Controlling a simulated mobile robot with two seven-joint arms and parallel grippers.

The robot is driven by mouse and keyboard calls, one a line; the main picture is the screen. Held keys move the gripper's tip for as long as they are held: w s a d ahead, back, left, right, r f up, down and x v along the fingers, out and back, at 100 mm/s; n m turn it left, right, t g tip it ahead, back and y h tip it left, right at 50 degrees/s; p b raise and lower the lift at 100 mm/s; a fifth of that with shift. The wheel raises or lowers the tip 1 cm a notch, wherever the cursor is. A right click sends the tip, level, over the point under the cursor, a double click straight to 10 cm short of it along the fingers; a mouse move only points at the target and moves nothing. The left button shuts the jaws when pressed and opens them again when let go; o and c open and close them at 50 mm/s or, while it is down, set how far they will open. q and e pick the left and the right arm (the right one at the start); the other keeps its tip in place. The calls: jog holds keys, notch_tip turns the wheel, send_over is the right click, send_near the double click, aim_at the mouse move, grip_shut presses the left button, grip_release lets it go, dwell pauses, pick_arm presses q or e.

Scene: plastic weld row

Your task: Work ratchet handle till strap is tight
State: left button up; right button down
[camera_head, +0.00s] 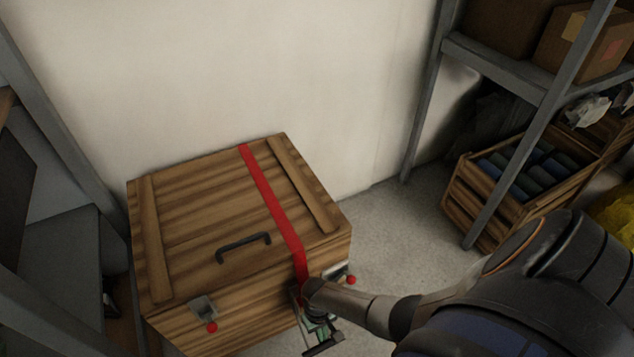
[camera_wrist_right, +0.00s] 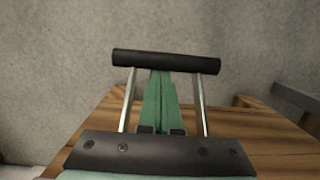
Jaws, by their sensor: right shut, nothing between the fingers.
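A red strap (camera_head: 270,198) runs over the lid of a wooden crate (camera_head: 190,238) and down its front edge to the ratchet. The ratchet handle (camera_head: 324,346) is at the crate's front right, partly hidden by my right arm. In the right wrist view the handle shows as a black crossbar (camera_wrist_right: 167,61) on two metal side rails. My right gripper (camera_head: 316,331) has green fingers, shut together with nothing between them. In the right wrist view the fingers (camera_wrist_right: 160,78) lie between the rails, with their tips near the crossbar; contact is unclear. My left gripper is not in view.
The crate has a dark lid handle (camera_head: 244,246) and front latches with red knobs (camera_head: 212,327) (camera_head: 351,280). Grey shelving (camera_head: 500,68) stands at right, with a wooden box of rolls (camera_head: 480,206) low down. Bare floor (camera_head: 385,232) lies between. A pale wall is behind.

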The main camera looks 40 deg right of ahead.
jog(key=shift+s+a+r+g, duration=0.2)
jog(key=shift+s+g, duration=0.1)
jog(key=shift+s, duration=0.1)
jog(key=shift+s+a+r+g, duration=0.1)
jog(key=shift+s+r+g, duration=0.1)
jog(key=shift+s+g, duration=0.15)
jog(key=shift+s+a+r+g+y+p, duration=0.1)
jog(key=shift+s+r+g+y+p, duration=0.3)
jog(key=shift+s+r+g+p, duration=0.3)
jog(key=shift+s+r+p, duration=0.3)
jog(key=shift+r+p, duration=0.35)
jog(key=shift+r, duration=0.15)
jog(key=shift+s+a+r, duration=0.1)
jog(key=shift+r, duration=0.05)
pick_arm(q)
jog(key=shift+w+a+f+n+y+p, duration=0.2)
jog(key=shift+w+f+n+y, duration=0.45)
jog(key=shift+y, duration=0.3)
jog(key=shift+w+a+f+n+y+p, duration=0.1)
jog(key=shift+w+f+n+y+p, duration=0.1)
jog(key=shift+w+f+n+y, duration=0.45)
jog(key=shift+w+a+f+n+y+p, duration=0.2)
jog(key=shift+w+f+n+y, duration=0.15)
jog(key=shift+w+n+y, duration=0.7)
pick_arm(e)
jog(key=shift+s+r, duration=0.15)
jog(key=shift+r, duration=0.25)
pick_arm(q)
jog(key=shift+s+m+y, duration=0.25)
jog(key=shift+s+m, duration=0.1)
